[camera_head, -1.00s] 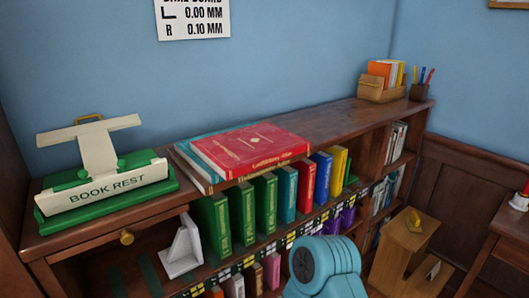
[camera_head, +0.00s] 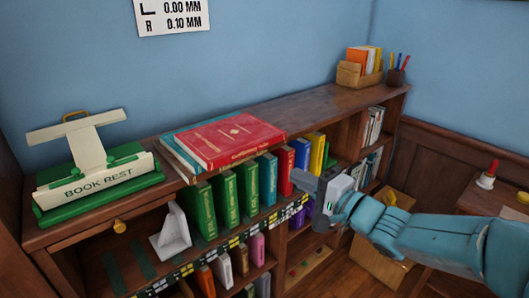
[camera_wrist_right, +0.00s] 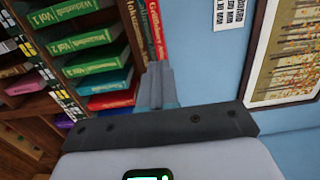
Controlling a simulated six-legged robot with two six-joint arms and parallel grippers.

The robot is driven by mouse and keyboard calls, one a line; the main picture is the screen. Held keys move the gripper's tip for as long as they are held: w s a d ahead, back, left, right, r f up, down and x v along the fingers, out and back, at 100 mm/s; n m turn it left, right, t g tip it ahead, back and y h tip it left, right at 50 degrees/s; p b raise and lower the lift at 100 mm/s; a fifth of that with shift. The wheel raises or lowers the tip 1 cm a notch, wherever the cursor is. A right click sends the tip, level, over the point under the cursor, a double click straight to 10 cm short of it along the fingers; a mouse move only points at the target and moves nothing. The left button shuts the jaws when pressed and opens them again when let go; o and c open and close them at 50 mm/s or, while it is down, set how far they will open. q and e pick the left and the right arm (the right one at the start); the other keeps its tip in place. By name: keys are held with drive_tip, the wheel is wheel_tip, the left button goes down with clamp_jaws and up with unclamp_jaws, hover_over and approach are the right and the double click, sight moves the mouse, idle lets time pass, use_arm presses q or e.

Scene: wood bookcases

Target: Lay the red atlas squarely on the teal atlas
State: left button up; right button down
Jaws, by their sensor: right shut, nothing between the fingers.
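The red atlas (camera_head: 236,137) lies flat on top of a stack on the bookcase top. The teal atlas (camera_head: 178,141) shows as a strip under its left and back edges, so the red one sits offset from it. A pale-edged book (camera_head: 178,159) also shows in the stack. My right gripper (camera_head: 298,181) is shut and empty, in front of the shelved books and below and right of the stack. In the right wrist view its closed fingers (camera_wrist_right: 157,86) point toward the red spine (camera_wrist_right: 160,30), apart from it as far as I can tell. My left gripper is out of view.
A green and white book rest (camera_head: 98,190) stands left of the stack. Several upright books (camera_head: 225,194) fill the shelf below, beside a white bookend (camera_head: 172,232). A wooden organiser (camera_head: 360,73) and pen cup (camera_head: 395,76) stand at the far right. The bookcase top (camera_head: 310,112) between is clear.

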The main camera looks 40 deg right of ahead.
sight(255, 147)
drive_tip(key=w+p, duration=0.1)
drive_tip(key=w, duration=1.1)
drive_tip(key=shift+w+r, duration=0.1)
drive_tip(key=shift+w, duration=0.15)
drive_tip(key=shift+w+a+p, duration=0.2)
drive_tip(key=shift+w+p, duration=0.15)
drive_tip(key=shift+w, duration=0.25)
drive_tip(key=shift+w+d, duration=0.1)
drive_tip(key=w, duration=0.1)
drive_tip(key=w+p, duration=0.1)
drive_tip(key=w, duration=0.3)
drive_tip(key=shift+a, duration=0.25)
drive_tip(key=shift+s, duration=0.3)
drive_tip(key=shift+w, duration=0.15)
